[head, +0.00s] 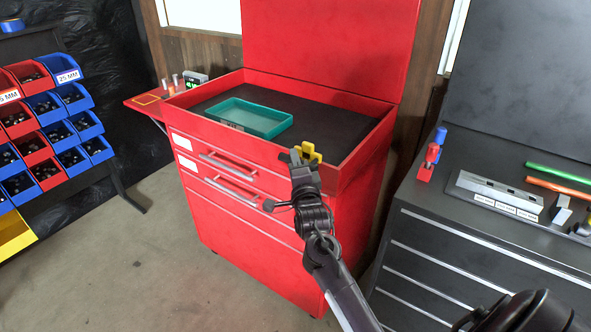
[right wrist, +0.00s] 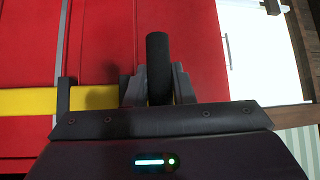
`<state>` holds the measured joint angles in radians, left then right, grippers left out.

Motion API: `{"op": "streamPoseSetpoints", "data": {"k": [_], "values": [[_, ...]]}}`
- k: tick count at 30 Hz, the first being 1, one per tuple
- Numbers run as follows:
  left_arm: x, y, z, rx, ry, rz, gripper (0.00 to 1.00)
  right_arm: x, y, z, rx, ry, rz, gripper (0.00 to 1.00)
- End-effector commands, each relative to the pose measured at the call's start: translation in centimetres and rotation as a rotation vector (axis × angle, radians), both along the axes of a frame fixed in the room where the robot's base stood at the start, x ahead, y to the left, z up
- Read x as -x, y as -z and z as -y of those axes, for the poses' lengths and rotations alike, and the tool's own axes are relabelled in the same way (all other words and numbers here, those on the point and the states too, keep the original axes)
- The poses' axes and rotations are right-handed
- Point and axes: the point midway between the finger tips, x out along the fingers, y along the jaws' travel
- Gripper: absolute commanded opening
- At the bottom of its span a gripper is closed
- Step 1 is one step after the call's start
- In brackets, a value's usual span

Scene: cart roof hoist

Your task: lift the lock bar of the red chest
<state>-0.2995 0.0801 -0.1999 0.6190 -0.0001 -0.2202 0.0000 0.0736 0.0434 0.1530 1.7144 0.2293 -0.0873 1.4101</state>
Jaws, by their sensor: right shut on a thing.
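The red chest (head: 262,235) stands in the middle of the head view, its lid raised. A yellow piece (head: 309,153), which looks like part of the lock bar, shows at its front right top edge. In the right wrist view the yellow bar (right wrist: 28,102) lies across the red front, with a black grip (right wrist: 158,65) to its right. My right gripper (head: 297,158) is at the chest's front right corner. Its fingers (right wrist: 158,88) are shut on the black grip, one on each side. How the grip joins the bar is hidden. My left gripper is not in view.
A teal tray (head: 249,116) lies in the chest's open top. A dark drawer cabinet (head: 440,225) with tools stands close on the right. A rack of blue and red bins (head: 48,130) is at the left. The floor (head: 140,265) left of the chest is clear.

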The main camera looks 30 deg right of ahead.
Motion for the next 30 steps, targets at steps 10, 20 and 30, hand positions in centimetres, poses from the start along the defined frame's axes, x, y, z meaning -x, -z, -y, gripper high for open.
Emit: {"op": "streamPoseSetpoints", "data": {"k": [10, 20, 30], "values": [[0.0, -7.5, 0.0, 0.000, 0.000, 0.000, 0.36, 0.0, -11.8, 0.1, 0.000, 0.004, 0.014, 0.00], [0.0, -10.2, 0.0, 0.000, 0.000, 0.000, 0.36, 0.0, -16.6, 0.1, -0.001, 0.002, 0.009, 0.00], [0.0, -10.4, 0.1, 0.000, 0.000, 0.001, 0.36, 0.0, -17.3, 0.1, 0.003, 0.002, 0.011, 0.00]]}}
